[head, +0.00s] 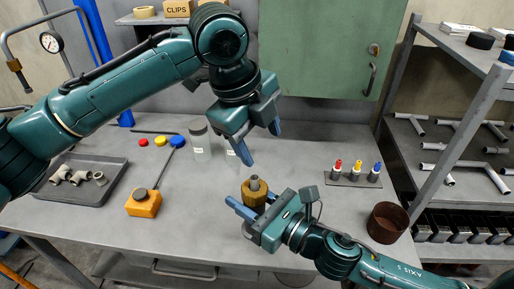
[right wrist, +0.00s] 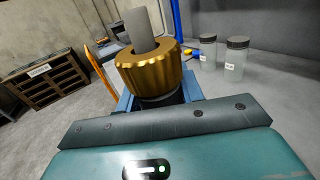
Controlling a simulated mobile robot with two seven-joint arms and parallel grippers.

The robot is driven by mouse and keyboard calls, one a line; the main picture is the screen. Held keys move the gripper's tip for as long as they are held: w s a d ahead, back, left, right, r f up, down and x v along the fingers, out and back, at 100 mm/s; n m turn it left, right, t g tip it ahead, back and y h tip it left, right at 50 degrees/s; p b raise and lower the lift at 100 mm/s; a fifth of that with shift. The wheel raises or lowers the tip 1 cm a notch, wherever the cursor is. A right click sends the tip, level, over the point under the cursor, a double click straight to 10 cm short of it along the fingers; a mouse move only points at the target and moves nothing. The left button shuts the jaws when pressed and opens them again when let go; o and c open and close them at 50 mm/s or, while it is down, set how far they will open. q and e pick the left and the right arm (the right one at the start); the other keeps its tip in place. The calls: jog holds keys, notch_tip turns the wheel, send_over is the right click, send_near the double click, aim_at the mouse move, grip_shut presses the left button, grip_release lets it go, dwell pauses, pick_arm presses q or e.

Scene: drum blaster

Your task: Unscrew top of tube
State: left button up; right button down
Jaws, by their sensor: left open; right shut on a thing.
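A gold ribbed piece (head: 254,194) with a grey stub (head: 254,182) on top stands upright near the front middle of the workbench. It shows large in the right wrist view (right wrist: 149,74), with the grey stub (right wrist: 139,27) rising from it and a darker body below. I take it for the tube's top; most of the tube is hidden. My right gripper (head: 253,206) is shut on the tube, its blue fingers either side below the gold piece. My left gripper (head: 261,143) is open and empty, fingers pointing down, above and behind the gold piece, apart from it.
A grey tray (head: 98,197) with pipe fittings and an orange block (head: 143,206) are left. A rack (head: 352,180) with red, yellow and blue-topped items and a brown cup (head: 387,221) are right.

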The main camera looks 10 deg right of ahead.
aim_at(258, 188)
pick_arm(q)
jog(key=s, duration=0.1)
jog(key=s+m+y, duration=0.1)
jog(key=g+y, duration=0.1)
jog(key=shift+s+a+r+m, duration=0.25)
jog(key=shift+s+m, duration=0.05)
jog(key=shift+s, duration=0.1)
pick_arm(e)
jog(key=shift+r, duration=0.15)
pick_arm(q)
jog(key=shift+s+a+y, duration=0.25)
jog(key=shift+s+y, duration=0.25)
jog(key=shift+y, duration=0.1)
jog(key=shift+f, duration=3.95)
jog(key=shift+c, duration=0.6)
